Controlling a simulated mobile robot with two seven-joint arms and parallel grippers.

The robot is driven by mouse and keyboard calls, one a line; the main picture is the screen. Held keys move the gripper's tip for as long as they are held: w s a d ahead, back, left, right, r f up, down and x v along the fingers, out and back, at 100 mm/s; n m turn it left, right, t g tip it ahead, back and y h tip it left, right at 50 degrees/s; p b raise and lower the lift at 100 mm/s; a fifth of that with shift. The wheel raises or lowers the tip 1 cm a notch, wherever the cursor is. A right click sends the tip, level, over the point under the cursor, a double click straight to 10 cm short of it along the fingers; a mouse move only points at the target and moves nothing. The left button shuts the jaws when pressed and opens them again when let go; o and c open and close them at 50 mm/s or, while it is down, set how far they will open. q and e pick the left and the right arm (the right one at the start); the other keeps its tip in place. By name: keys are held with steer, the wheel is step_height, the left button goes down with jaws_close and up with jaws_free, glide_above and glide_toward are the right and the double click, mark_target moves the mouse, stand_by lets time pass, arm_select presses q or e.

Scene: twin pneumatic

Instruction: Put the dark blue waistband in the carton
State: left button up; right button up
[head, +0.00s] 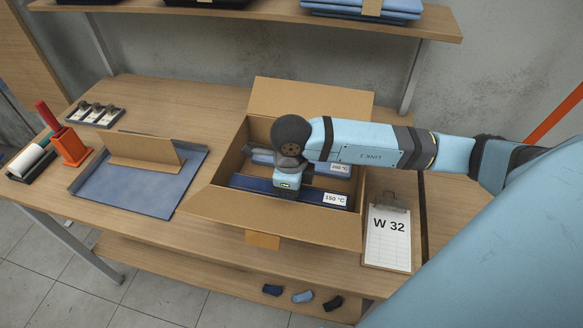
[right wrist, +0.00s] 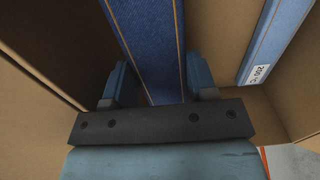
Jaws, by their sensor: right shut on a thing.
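The dark blue waistband (head: 248,183), tagged 150 °C, is a long strip inside the open brown carton (head: 270,212), along its near side. My right gripper (head: 287,192) reaches down into the carton and is shut on the strip's middle. In the right wrist view the dark blue waistband (right wrist: 152,45) runs between the two fingers of my right gripper (right wrist: 158,80). Whether the strip touches the carton floor is hidden. My left gripper is not in view.
A lighter blue strip (head: 262,157) tagged 200 °C lies behind in the carton. A W 32 clipboard (head: 388,240) is right of it. A blue-grey tray (head: 125,195) with a cardboard piece (head: 145,152) is left. A shelf (head: 270,14) hangs above.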

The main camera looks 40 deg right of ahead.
steer(key=shift+f, duration=3.2)
steer(key=shift+f, duration=0.1)
steer(key=shift+f, duration=0.15)
steer(key=o, duration=0.9)
steer(key=shift+o, duration=0.2)
step_height(320, 180, up, 12)
steer(key=shift+r, duration=0.25)
steer(key=shift+r, duration=0.1)
